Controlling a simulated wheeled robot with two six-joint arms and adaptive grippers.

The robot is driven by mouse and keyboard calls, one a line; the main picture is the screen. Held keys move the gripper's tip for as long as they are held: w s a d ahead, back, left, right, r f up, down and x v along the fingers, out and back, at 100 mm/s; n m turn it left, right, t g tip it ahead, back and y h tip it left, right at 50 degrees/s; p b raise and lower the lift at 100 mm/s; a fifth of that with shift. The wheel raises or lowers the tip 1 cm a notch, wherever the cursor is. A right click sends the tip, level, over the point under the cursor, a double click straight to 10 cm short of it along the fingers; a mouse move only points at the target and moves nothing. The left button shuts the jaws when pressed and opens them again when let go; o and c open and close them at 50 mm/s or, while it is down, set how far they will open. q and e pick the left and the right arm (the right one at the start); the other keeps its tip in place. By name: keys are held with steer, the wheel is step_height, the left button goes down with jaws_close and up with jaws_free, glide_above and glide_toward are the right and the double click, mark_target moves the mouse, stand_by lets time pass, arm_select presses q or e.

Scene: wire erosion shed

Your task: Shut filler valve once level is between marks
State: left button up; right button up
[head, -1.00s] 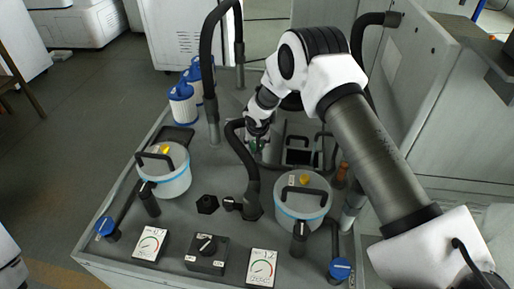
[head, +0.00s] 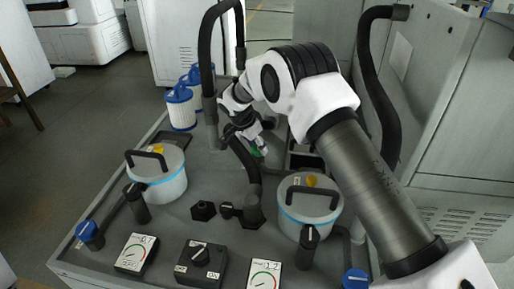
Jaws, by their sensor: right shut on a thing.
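A black curved hose (head: 243,160) runs close to the gripper down to a fitting on the bench. No level or level marks can be made out. My left gripper is not in view.
Two lidded white canisters stand on the bench, left (head: 158,180) and right (head: 308,212). Blue-topped filters (head: 181,107) stand at the back left. A tall black hose (head: 208,50) rises beside my wrist. Gauges (head: 136,254) and a switch box (head: 201,263) line the front.

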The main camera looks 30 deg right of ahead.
steer(key=shift+m+g, duration=0.3)
steer(key=shift+m, duration=0.5)
steer(key=o, duration=1.2)
steer(key=shift+c, duration=0.2)
steer(key=shift+w, duration=0.1)
steer(key=v, duration=1.2)
